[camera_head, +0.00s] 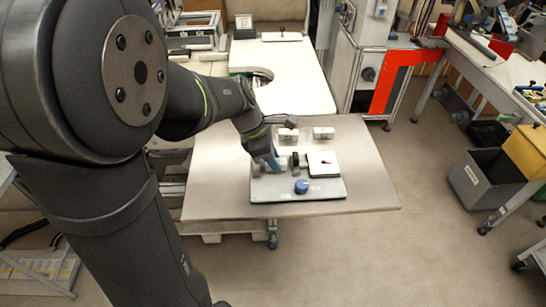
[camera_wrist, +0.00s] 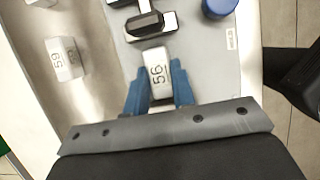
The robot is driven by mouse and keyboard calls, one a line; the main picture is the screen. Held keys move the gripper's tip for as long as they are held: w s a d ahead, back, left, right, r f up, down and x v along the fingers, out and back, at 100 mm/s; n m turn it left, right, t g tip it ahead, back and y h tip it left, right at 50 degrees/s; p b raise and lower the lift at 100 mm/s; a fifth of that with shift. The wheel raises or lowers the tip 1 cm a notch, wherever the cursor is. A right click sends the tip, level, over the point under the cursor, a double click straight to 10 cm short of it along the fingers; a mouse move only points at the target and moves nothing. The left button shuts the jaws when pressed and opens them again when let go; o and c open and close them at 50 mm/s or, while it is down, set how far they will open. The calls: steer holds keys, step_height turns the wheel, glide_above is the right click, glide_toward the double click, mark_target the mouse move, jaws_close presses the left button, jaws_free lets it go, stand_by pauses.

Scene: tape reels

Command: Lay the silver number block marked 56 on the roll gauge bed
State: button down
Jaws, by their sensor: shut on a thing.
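The silver number block marked 56 (camera_wrist: 157,72) sits between the two blue fingers of my gripper (camera_wrist: 158,90) in the wrist view, its number facing the camera. My gripper is shut on it. The flat grey plate, which looks like the roll gauge bed (camera_wrist: 222,65), lies below and around the block in the wrist view. I cannot tell whether the block touches it. In the head view my gripper (camera_head: 270,162) points down over the left back part of the grey bed (camera_head: 300,195). The block is hard to make out there.
A black and white fixture (camera_wrist: 147,22) stands just beyond the block. A block marked 59 (camera_wrist: 64,60) stands on the bare metal table.

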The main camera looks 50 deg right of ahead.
steer(key=shift+f, duration=0.1)
steer(key=c, duration=1.2)
jaws_free()
steer(key=v, duration=1.2)
steer(key=shift+r, duration=0.2)
step_height(320, 180, up, 8)
steer(key=shift+s+a+r, duration=0.3)
steer(key=shift+a+r, duration=0.2)
steer(key=shift+r, duration=0.3)
steer(key=shift+s+a+r, duration=0.3)
steer(key=shift+a+r, duration=0.2)
steer(key=shift+r, duration=0.3)
steer(key=shift+s+a+r, duration=0.35)
steer(key=shift+a+r, duration=0.15)
steer(key=shift+r, duration=0.3)
stand_by(1.4)
